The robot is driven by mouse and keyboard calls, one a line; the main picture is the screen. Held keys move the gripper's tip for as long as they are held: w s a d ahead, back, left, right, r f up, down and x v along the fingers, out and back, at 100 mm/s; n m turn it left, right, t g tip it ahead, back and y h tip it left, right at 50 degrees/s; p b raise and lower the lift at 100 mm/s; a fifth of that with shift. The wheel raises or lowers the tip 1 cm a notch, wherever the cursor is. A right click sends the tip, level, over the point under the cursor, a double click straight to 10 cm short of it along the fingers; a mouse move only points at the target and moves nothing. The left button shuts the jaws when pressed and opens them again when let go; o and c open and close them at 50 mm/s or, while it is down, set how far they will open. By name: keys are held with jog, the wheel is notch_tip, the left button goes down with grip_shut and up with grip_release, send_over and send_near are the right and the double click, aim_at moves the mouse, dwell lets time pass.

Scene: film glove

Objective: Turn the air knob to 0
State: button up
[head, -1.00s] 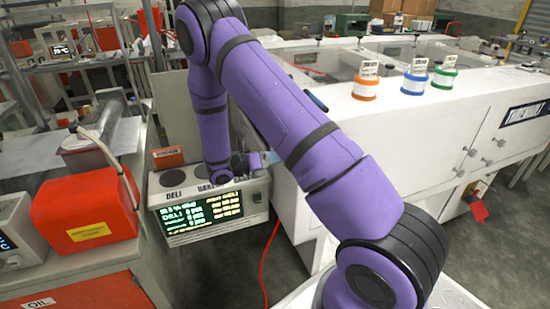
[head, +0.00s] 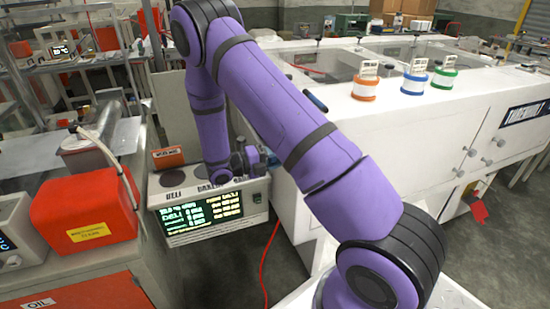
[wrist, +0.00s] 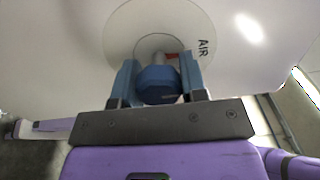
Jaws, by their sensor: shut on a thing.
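In the wrist view, the air knob (wrist: 158,86) is a blue rounded knob on a round pale plate (wrist: 118,30) fixed to a white panel. The word AIR stands beside it on the plate, turned sideways in this view. A small red mark shows just behind the knob. My gripper (wrist: 159,78) has its two blue fingers on either side of the knob and is shut on it. In the head view, my gripper (head: 269,158) is small at the end of my purple arm, by the white machine's left side. The knob is hidden there, and I cannot read its setting.
The white machine (head: 420,125) fills the right, with orange, blue and green ringed cylinders on top. A box with a lit display (head: 210,215) stands below my wrist. A red box (head: 85,208) is at the left, and a red cable (head: 265,260) hangs down to the floor.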

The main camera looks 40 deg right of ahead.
jog(key=shift+n, duration=0.5)
jog(key=o, duration=0.9)
jog(key=shift+a, duration=0.15)
jog(key=v, duration=1)
jog(key=shift+w+a, duration=0.1)
jog(key=shift+a, duration=0.2)
